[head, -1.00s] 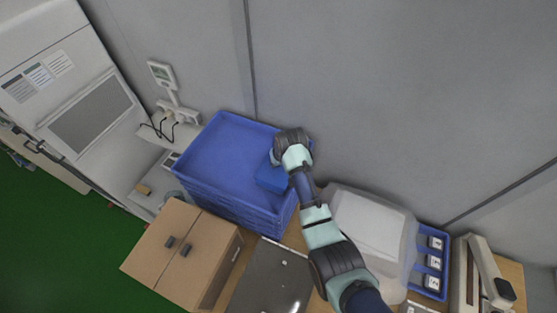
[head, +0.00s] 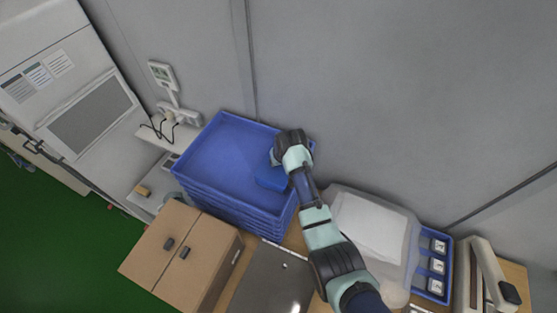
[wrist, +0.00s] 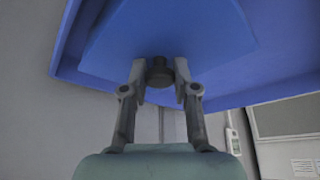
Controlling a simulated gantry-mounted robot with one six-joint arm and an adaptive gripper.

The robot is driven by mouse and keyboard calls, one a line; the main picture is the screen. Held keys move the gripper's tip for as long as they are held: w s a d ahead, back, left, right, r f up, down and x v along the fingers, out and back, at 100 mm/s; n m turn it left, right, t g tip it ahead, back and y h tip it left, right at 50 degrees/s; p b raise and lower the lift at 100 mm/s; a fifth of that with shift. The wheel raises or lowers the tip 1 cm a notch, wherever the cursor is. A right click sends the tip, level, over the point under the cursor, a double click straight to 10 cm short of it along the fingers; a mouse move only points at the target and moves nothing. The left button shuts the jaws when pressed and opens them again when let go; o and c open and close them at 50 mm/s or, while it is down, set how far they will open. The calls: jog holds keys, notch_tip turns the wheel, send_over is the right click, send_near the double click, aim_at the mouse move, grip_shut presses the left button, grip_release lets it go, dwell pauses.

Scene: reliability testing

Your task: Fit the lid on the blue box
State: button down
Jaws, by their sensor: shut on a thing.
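A blue lid (wrist: 165,35) with a dark round knob (wrist: 160,76) fills the top of the wrist view. My gripper (wrist: 160,70) has its two fingers closed on the knob. In the head view the lid (head: 270,179) shows as a small blue piece under my gripper (head: 278,160), over the right side of a stack of blue trays (head: 235,205). The lid's far part is hidden by my wrist. A larger blue tray surface (wrist: 285,40) surrounds the lid in the wrist view. I cannot tell whether the lid touches it. No separate blue box is clearly visible.
A cardboard box (head: 180,250) and a grey metal case (head: 270,285) stand in front of the stack. A translucent bin (head: 375,230) and a blue holder with labelled compartments (head: 437,265) are to the right. The grey wall (head: 400,90) is close behind.

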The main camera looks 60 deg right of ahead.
aim_at(280, 168)
jog(key=f, duration=0.1)
jog(key=s+a+f, duration=0.1)
jog(key=shift+f, duration=0.35)
jog(key=c, duration=0.8)
grip_release()
jog(key=shift+s+a, duration=0.1)
jog(key=shift+r, duration=0.15)
jog(key=o, duration=0.8)
jog(key=shift+r, duration=0.15)
